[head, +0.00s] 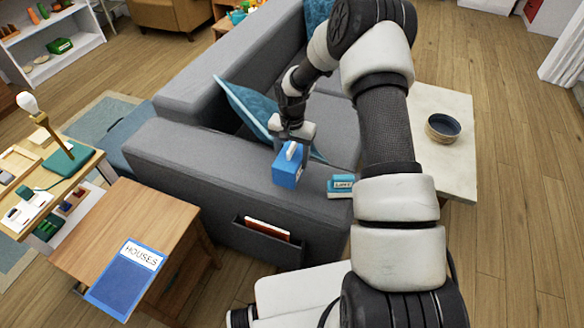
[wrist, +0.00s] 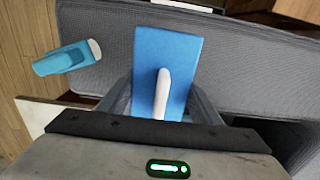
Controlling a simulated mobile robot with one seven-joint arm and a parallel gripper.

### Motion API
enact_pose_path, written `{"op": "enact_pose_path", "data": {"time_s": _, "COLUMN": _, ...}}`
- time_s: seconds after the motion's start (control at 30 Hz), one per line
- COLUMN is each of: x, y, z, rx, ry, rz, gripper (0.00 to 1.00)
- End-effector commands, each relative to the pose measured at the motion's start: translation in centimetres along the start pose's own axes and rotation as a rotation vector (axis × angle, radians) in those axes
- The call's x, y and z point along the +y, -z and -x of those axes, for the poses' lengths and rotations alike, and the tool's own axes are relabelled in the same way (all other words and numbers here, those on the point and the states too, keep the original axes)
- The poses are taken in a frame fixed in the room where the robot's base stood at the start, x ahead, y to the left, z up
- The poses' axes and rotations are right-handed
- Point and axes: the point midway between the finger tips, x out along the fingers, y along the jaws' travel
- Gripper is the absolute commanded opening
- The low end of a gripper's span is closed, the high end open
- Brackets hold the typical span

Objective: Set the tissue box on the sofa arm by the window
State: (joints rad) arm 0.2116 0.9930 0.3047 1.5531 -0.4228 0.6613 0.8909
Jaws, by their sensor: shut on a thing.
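The tissue box (head: 287,171) is blue with a white tissue standing out of its top. My gripper (head: 291,148) is shut on it from above. In the head view it is at the near arm of the grey sofa (head: 205,176). I cannot tell whether its base touches the arm or hangs just over it. In the wrist view the tissue box (wrist: 182,55) is between the two fingers, with the grey sofa arm (wrist: 245,62) beneath and around it. The underside of the box is hidden.
A light-blue item with a label (head: 341,186) lies on the sofa arm to the right of the box. A teal cushion (head: 247,108) leans on the seat behind. A wooden side table (head: 130,215) holds a blue book (head: 127,275). A pale table (head: 445,165) holds a dark bowl (head: 442,127).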

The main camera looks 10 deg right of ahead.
Motion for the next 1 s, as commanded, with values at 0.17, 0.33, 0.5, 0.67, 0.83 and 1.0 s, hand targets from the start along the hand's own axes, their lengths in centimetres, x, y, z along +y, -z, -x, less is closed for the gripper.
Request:
{"op": "enact_pose_path", "data": {"time_s": 0.17, "x": 0.0, "y": 0.1, "z": -1.3, "rx": 0.001, "ry": 0.001, "rz": 0.001, "gripper": 0.33}}
{"op": "enact_pose_path", "data": {"time_s": 0.33, "x": 0.0, "y": 0.0, "z": -3.8, "rx": -0.001, "ry": 0.000, "rz": 0.001, "gripper": 0.33}}
{"op": "enact_pose_path", "data": {"time_s": 0.5, "x": -0.1, "y": 0.1, "z": -4.4, "rx": 0.002, "ry": 0.002, "rz": 0.001, "gripper": 0.33}}
{"op": "enact_pose_path", "data": {"time_s": 0.67, "x": 0.0, "y": 0.1, "z": -4.5, "rx": 0.002, "ry": 0.001, "rz": 0.001, "gripper": 0.33}}
{"op": "enact_pose_path", "data": {"time_s": 0.83, "x": 0.0, "y": 0.1, "z": -4.7, "rx": 0.001, "ry": 0.001, "rz": 0.002, "gripper": 0.67}}
{"op": "enact_pose_path", "data": {"time_s": 1.0, "x": 0.0, "y": 0.0, "z": -4.7, "rx": 0.001, "ry": 0.001, "rz": 0.002, "gripper": 0.77}}
